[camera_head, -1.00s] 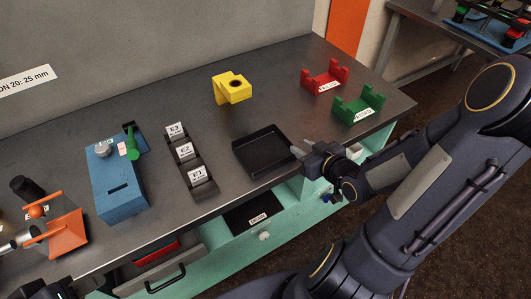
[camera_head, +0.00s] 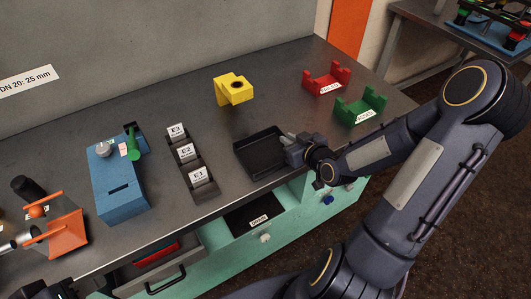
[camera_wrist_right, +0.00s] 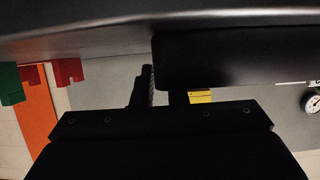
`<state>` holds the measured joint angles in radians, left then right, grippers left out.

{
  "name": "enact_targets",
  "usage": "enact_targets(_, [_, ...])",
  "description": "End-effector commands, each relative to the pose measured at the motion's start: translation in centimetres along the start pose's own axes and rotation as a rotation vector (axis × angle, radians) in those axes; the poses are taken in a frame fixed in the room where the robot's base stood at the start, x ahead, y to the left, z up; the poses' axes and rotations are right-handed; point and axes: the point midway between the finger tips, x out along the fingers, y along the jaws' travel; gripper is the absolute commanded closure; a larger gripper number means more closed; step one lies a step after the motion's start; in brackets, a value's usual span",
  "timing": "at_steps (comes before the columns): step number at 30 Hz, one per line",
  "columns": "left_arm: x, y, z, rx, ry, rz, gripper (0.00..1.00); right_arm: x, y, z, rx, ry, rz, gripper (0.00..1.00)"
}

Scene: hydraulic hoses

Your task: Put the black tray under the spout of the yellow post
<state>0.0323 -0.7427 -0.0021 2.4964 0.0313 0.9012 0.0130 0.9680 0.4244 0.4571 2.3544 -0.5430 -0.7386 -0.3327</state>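The black tray (camera_head: 240,152) lies flat on the bench, in front of the yellow post (camera_head: 233,90) and apart from it. The post's block-like head points toward the front. My right gripper (camera_head: 287,139) is at the tray's right edge. In the right wrist view the tray (camera_wrist_right: 235,60) is a dark slab. My right gripper's fingers (camera_wrist_right: 160,92) stand apart at the tray's near end, one seemingly on each side of its wall; contact is unclear. The yellow post (camera_wrist_right: 200,96) shows partly behind. Of my left gripper (camera_head: 60,290), only a dark part shows at the bottom left.
A red holder (camera_head: 326,78) and a green holder (camera_head: 360,106) stand right of the post. Labelled bins (camera_head: 186,152), a blue box (camera_head: 118,182) and an orange fixture (camera_head: 62,234) stand left of the tray. Bare bench lies between tray and post.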

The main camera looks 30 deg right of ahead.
Motion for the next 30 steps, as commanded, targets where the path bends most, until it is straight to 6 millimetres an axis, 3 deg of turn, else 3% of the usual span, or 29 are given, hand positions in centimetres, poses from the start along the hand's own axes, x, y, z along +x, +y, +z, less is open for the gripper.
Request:
enact_targets(3, [0.0, 0.0, 0.0, 0.000, 0.000, 0.000, 0.64, 0.0, 0.0, 0.0, 0.000, 0.000, 0.000, 1.00])
enact_targets(16, [0.0, 0.0, 0.0, 0.000, 0.000, 0.000, 0.64, -0.1, 0.0, -0.2, -0.001, 0.001, 0.000, 1.00])
enact_targets(22, [-0.4, 0.2, -0.2, 0.000, 0.000, 0.000, 0.64, -0.7, 0.0, -1.8, -0.004, 0.003, 0.001, 1.00])
enact_targets(26, [-0.7, 0.3, -0.3, 0.000, 0.000, 0.000, 0.64, -2.2, -0.5, -3.8, -0.008, 0.004, 0.001, 1.00])
enact_targets(30, [-1.4, 0.6, -0.7, 0.000, 0.000, 0.000, 0.64, -5.5, -2.5, -6.3, -0.012, 0.005, 0.003, 1.00])
